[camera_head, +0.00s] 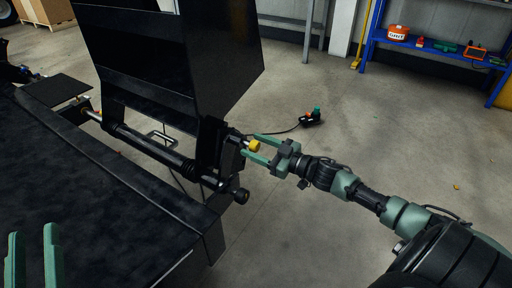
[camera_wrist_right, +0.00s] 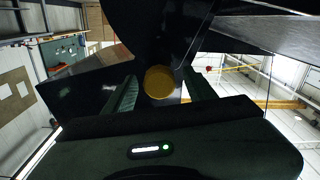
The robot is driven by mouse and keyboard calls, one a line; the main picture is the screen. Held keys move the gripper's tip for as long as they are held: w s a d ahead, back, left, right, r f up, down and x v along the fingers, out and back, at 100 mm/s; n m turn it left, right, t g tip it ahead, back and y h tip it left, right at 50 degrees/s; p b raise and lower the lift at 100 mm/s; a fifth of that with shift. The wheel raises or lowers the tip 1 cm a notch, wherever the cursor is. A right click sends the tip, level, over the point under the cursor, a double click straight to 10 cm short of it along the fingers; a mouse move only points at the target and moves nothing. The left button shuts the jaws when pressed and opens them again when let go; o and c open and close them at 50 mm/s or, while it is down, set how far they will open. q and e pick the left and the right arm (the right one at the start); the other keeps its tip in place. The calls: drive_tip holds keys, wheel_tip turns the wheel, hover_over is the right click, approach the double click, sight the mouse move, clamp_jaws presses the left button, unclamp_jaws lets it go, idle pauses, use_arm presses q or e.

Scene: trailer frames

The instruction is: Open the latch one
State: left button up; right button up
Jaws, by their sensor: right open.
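The latch shows as a round yellow knob (camera_head: 254,145) on a black bracket (camera_head: 229,154) at the right corner of the trailer frame. My right gripper (camera_head: 251,148) comes in from the right with its green fingers open, one on each side of the knob. In the right wrist view the yellow knob (camera_wrist_right: 159,82) is centred between the two fingers, with a gap on both sides. Contact is not visible. My left gripper (camera_head: 33,258) shows only as two green fingers, apart and empty, at the bottom left over the dark trailer bed.
The black trailer bed (camera_head: 100,200) fills the left. A tall black panel (camera_head: 175,60) stands upright behind the latch. A small device with a cable (camera_head: 312,118) lies on the floor. A blue shelf (camera_head: 430,48) stands at the back right. The concrete floor between is mostly clear.

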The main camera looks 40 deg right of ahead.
clamp_jaws()
idle(1.4)
